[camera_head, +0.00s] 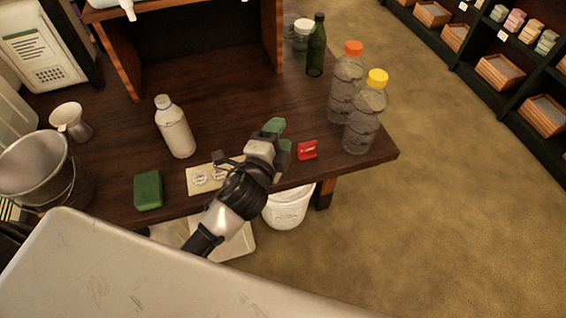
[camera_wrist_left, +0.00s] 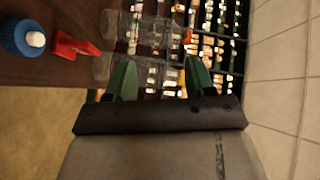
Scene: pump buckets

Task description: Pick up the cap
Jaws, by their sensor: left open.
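Two small white round pieces that look like caps (camera_head: 200,179) lie on a cream pad (camera_head: 203,187) at the table's front edge. I cannot tell for sure which piece is the task's cap. My left gripper (camera_head: 280,137) is open and empty, with green fingertips, above the table's front edge to the right of the pad. Its wrist covers part of the pad. In the left wrist view the two fingertips stand apart with nothing between them. That view also shows a blue round thing with a white top (camera_wrist_left: 24,38), which I cannot make out in the head view. My right gripper is not in view.
A red piece (camera_head: 307,150) lies right of the gripper. Clear bottles with orange (camera_head: 347,80) and yellow (camera_head: 365,118) tops stand behind it. A white bottle (camera_head: 175,130), green sponge (camera_head: 148,190) and metal bucket (camera_head: 38,172) are at left. A white bucket (camera_head: 288,207) stands below.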

